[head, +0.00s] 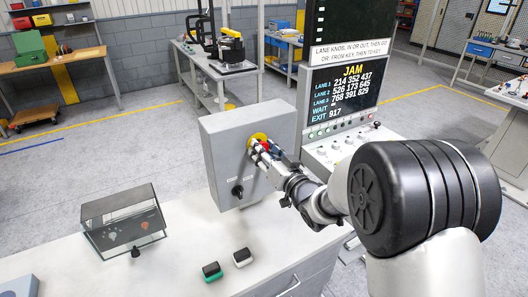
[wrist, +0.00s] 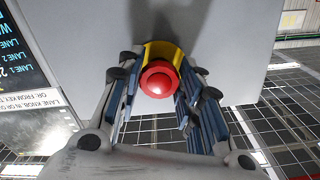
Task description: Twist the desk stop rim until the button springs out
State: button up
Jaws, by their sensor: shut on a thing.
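The desk stop is a red round button (wrist: 159,79) on a yellow collar (wrist: 163,50), fixed to the front of a grey box (head: 222,150). The collar also shows in the head view (head: 258,139), where my gripper partly hides the button. My gripper (head: 266,148) reaches the stop from the right. In the wrist view its two blue-padded fingers (wrist: 158,95) stand on either side of the red button, shut on the stop. Whether the button is in or sprung out cannot be told. A black rotary knob (head: 238,191) sits lower on the same box face.
A clear-lidded case (head: 124,222) stands on the white desk (head: 185,262) at left. A green-and-black block (head: 212,271) and a white-and-black block (head: 242,257) lie in front of the box. A screen reading JAM (head: 344,92) stands behind at right.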

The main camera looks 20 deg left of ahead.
jog(key=shift+m, duration=0.6)
jog(key=shift+r, duration=0.1)
jog(key=o, duration=1.1)
jog(key=shift+a, duration=0.1)
jog(key=v, duration=1.2)
